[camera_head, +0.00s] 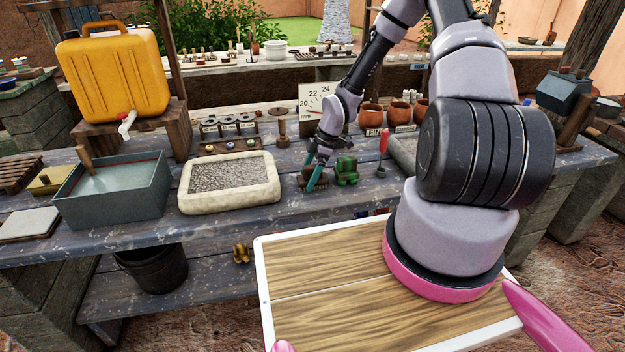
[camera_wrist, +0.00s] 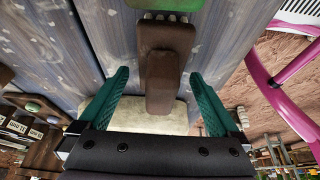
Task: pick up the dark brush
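The dark brush (camera_wrist: 166,50) is brown and blocky, with a wide head and a narrower handle. In the wrist view it lies ahead of my gripper (camera_wrist: 159,74), and its handle reaches back between the two teal fingers. The fingers are spread wide, with a gap on each side of the handle. In the head view my gripper (camera_head: 312,172) is low over the blue-grey table, and the brush (camera_head: 318,184) is partly hidden by the fingers. Whether the fingertips are level with the handle is hard to tell.
A green toy-like object (camera_head: 346,170) stands close to the right of the brush. A pale stone-rimmed tray (camera_head: 230,206) lies to the left. A red-topped stamp (camera_head: 382,150), clay pots (camera_head: 371,114) and a dial sign (camera_head: 318,102) stand nearby. The table front is mostly clear.

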